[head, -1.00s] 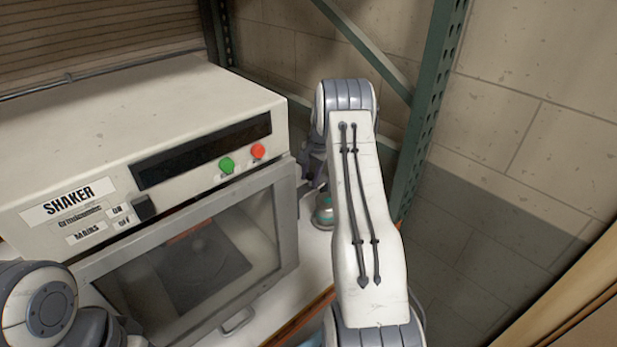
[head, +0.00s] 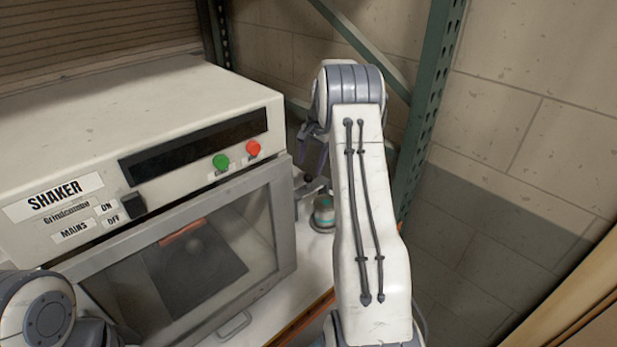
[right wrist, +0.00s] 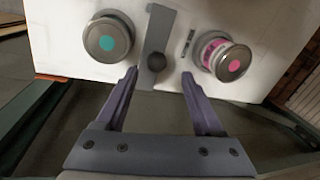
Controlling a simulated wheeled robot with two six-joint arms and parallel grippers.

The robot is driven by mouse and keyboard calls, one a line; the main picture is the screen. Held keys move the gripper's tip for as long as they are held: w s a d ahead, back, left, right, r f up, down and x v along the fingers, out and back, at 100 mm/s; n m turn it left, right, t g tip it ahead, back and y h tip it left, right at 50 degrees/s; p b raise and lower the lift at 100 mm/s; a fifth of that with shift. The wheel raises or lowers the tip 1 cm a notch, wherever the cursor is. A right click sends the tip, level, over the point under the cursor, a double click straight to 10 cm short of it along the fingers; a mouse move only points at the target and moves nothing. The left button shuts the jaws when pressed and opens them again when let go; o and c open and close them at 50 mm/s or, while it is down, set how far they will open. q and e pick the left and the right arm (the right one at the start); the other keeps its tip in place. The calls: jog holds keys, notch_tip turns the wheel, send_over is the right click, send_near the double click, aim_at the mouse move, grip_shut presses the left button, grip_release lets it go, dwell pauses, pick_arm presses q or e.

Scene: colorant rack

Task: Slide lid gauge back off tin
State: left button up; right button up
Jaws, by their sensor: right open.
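In the right wrist view, a tin with a teal dot on its lid (right wrist: 107,40) stands on the left, and a tin with a pink label and pink dot (right wrist: 228,60) stands on the right. The lid gauge, a flat grey plate (right wrist: 158,28) with a dark round knob (right wrist: 156,62), lies between them, apart from both lids as seen here. My right gripper (right wrist: 159,76) is open, its fingertips on either side of the knob, not closed on it. In the head view the teal-dot tin (head: 323,214) is partly hidden by my right arm. My left gripper is out of view.
The shaker cabinet (head: 205,175) with green and red buttons stands left of my right arm. A green rack upright (head: 425,130) and a block wall (head: 530,110) are close on the right. The white shelf (right wrist: 70,25) ends just below the tins in the wrist view.

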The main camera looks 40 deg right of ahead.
jog(key=shift+s+d+r+b, duration=0.1)
jog(key=shift+s+r+b, duration=0.1)
jog(key=shift+r, duration=0.8)
jog(key=shift+s+r+b, duration=0.1)
jog(key=shift+s+r, duration=0.1)
jog(key=shift+r, duration=0.75)
